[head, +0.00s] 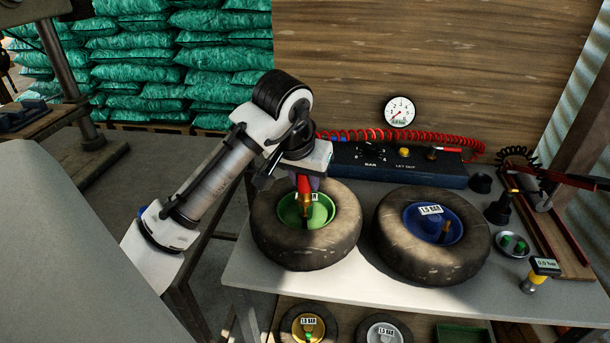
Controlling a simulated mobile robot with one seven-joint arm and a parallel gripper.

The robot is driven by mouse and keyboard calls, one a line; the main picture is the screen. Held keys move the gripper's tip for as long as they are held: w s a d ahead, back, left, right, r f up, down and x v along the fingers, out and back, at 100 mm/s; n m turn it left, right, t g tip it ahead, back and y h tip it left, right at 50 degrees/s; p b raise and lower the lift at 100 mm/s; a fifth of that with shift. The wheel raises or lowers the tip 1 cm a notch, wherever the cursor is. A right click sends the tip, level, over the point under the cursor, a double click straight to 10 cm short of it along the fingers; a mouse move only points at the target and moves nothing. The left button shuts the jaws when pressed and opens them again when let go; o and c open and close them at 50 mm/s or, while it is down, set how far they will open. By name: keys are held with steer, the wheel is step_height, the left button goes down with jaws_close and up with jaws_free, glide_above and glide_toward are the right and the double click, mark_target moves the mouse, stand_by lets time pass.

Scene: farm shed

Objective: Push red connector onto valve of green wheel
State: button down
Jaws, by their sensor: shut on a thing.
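The green wheel (288,214) lies flat on the bench, a dark tyre around a green hub with a partly covered label. My gripper (306,176) is above the hub, pointing down and shut on the red connector (303,184). The connector hangs roughly upright over the hub, with brass-coloured metal (306,204) below its red part. The valve of the green wheel is in line with this metal. I cannot tell where connector ends and valve begins, or whether they touch.
A blue-hubbed wheel (434,262) labelled 1.5 BAR lies close to the right. Behind are a blue control box (380,166), a red coiled hose (400,134) and a wall gauge (399,111). A small dish (512,254) and a digital gauge (545,266) are at the right. More wheels sit below the bench.

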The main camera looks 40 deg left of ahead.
mark_target(305, 192)
steer(key=shift+f+b, duration=0.9)
steer(key=shift+f, duration=0.95)
stand_by(1.1)
steer(key=c, duration=0.6)
jaws_free()
steer(key=shift+o, duration=0.2)
steer(key=shift+r, duration=0.1)
steer(key=shift+r+p, duration=3.4)
steer(key=shift+r, duration=0.55)
